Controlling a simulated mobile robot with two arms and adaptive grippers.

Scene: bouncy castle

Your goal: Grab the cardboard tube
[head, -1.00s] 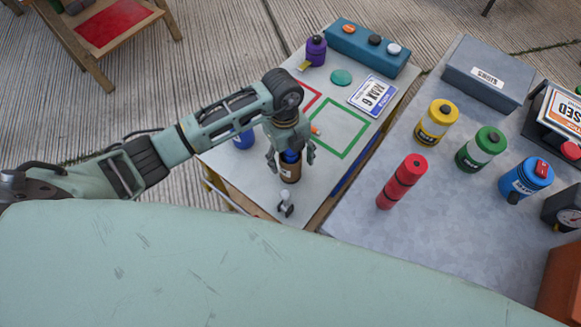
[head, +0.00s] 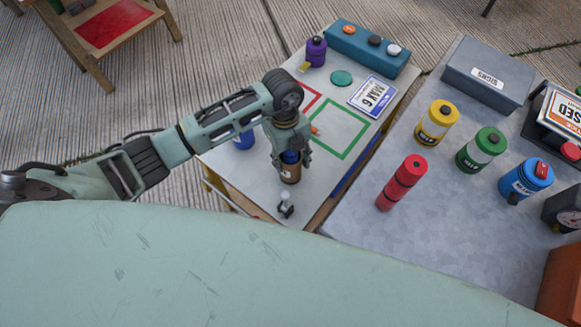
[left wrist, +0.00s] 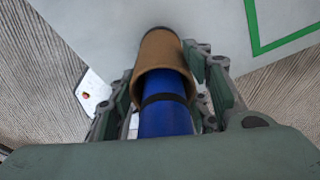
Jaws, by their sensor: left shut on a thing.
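The cardboard tube (head: 290,173) is a short brown cylinder standing near the front of the light table. It also shows in the left wrist view (left wrist: 160,52), around the upper part of a blue cylinder (left wrist: 165,118) with a dark band. My left gripper (head: 291,158) comes down over it from above, with one finger on each side. In the left wrist view the fingers (left wrist: 165,95) are shut on the tube, and their contact points are partly hidden. My right gripper is not in view.
A grey table (head: 370,225) at right holds a red cylinder (head: 402,183) and several bottles.

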